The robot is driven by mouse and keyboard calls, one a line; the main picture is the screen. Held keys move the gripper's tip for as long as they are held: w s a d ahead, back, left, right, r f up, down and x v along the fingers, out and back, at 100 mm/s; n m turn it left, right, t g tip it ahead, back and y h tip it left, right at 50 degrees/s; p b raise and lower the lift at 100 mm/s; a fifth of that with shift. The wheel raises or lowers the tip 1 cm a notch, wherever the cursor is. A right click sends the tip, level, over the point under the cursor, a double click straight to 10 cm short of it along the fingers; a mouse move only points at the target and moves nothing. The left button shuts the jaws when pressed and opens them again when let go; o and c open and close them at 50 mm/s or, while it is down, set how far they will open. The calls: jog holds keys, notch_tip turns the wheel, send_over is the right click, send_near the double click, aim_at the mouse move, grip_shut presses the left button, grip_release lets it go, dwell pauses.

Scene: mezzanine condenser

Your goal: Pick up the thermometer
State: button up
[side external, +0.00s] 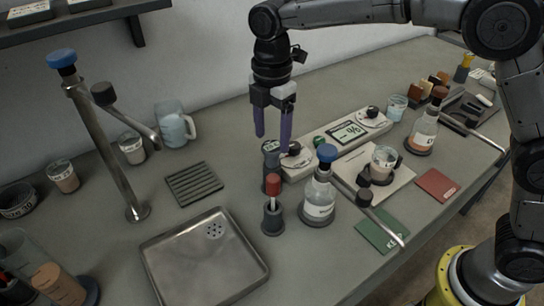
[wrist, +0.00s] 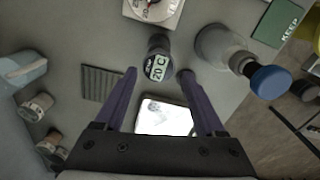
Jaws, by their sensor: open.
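The thermometer (side external: 270,163) is a dark upright stick-like device with a small display on top, standing on the bench. In the wrist view the thermometer (wrist: 157,62) shows "20 C" on its pale display. My gripper (side external: 272,143) is open and empty, pointing down with its purple fingers around or just above the thermometer's top. In the wrist view my gripper (wrist: 157,74) has one finger to each side, with the thermometer's head just beyond the fingertips. I cannot tell whether the fingers touch it.
A red-topped dropper in a dark holder (side external: 272,218) and a blue-stoppered flask (side external: 318,202) stand close by. A white instrument panel (side external: 345,135) lies behind. A metal tray (side external: 207,262) and a ribbed mat (side external: 194,184) lie to the left. A tall metal stand (side external: 110,150) rises further left.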

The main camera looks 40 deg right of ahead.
aim_at(271, 147)
notch_tip(271, 147, down, 5)
jog(key=shift+w+a+f, duration=0.1)
jog(key=shift+c, duration=0.2)
grip_shut()
